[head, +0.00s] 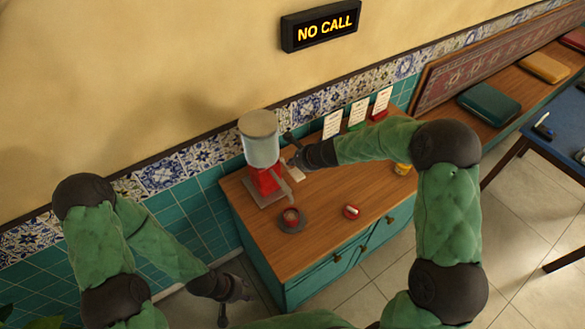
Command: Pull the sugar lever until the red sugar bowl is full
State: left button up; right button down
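The sugar dispenser has a clear, grey-topped canister (259,142) on a red body (264,180), and stands on the wooden cabinet top against the tiled wall. A pale chute or lever part (283,186) shows at its front right; which of these it is, I cannot tell. The small red bowl (290,217) sits on a dark saucer in front of the dispenser; its fill level is too small to tell. My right gripper (287,150) is beside the dispenser's right side, its dark fingers spread apart. My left gripper (234,304) is open and empty, low in front of the cabinet.
A small red-and-white item (351,212) lies right of the bowl. Cards (358,111) and a yellow jar (402,169) stand farther right on the wooden cabinet (320,232). A bench (480,125) and blue table (555,130) are at the right.

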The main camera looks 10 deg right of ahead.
aim_at(293, 170)
jog(key=shift+f, duration=0.1)
dwell(0.5)
jog(key=shift+f+b, duration=0.35)
jog(key=shift+b, duration=0.1)
jog(key=shift+s+f+b, duration=0.2)
jog(key=shift+f+b, duration=1.3)
jog(key=shift+f, duration=0.1)
dwell(1.5)
jog(key=shift+r, duration=0.15)
jog(key=shift+r+p, duration=0.95)
jog(key=shift+p, duration=0.1)
jog(key=shift+w+r+p, duration=0.1)
jog(key=shift+r+p, duration=0.65)
jog(key=shift+r, duration=0.15)
jog(key=r+p, duration=0.5)
jog(key=shift+w+r, duration=0.1)
jog(key=shift+w, duration=0.1)
